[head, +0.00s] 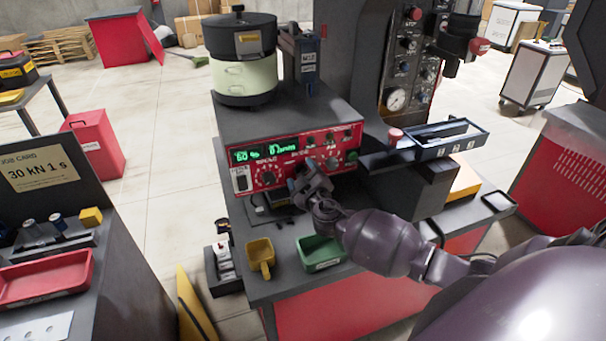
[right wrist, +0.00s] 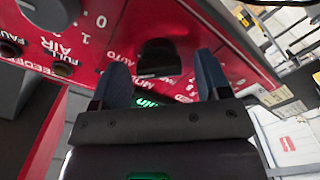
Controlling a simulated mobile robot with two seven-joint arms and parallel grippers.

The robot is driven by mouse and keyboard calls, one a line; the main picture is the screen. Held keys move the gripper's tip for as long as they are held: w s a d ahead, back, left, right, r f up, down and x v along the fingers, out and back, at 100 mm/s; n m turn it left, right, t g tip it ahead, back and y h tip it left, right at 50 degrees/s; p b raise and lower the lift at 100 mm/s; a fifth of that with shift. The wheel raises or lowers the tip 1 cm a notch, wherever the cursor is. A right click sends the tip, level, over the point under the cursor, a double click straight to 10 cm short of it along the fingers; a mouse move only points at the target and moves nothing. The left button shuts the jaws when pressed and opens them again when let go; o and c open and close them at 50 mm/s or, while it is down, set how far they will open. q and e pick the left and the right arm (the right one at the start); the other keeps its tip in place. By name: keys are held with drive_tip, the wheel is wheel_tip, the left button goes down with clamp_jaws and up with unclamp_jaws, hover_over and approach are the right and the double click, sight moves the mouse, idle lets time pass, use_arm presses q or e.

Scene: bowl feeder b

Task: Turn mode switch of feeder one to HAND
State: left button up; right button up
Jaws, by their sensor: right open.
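The feeder's red control panel (head: 295,152) has green displays, several dark knobs and small buttons. My right gripper (head: 300,186) is in front of its lower middle. In the right wrist view the panel (right wrist: 215,25) appears upside down, and a black knob (right wrist: 158,58) sits between and just beyond the two blue-grey fingertips (right wrist: 161,78). Lettering beside it reads in part "AUTO"; the rest of its label is partly hidden, so its setting cannot be told. The fingers are apart, with no clear contact on the knob. My left gripper is out of view.
The bowl feeder (head: 242,75) stands on the unit above the panel. A blue-grey tray (head: 440,142) is to the right.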

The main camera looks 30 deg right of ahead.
drive_tip(key=shift+w, duration=0.1)
drive_tip(key=shift+c, duration=0.5)
drive_tip(key=c, duration=0.7)
drive_tip(key=shift+c, duration=0.7)
use_arm(q)
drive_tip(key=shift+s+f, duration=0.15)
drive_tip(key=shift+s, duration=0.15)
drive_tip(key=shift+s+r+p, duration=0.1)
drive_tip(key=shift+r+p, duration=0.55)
drive_tip(key=shift+p, duration=0.25)
use_arm(e)
drive_tip(key=shift+f+n, duration=0.2)
drive_tip(key=shift+n, duration=4.3)
drive_tip(key=shift+f+n, duration=0.15)
drive_tip(key=shift+n, duration=4.35)
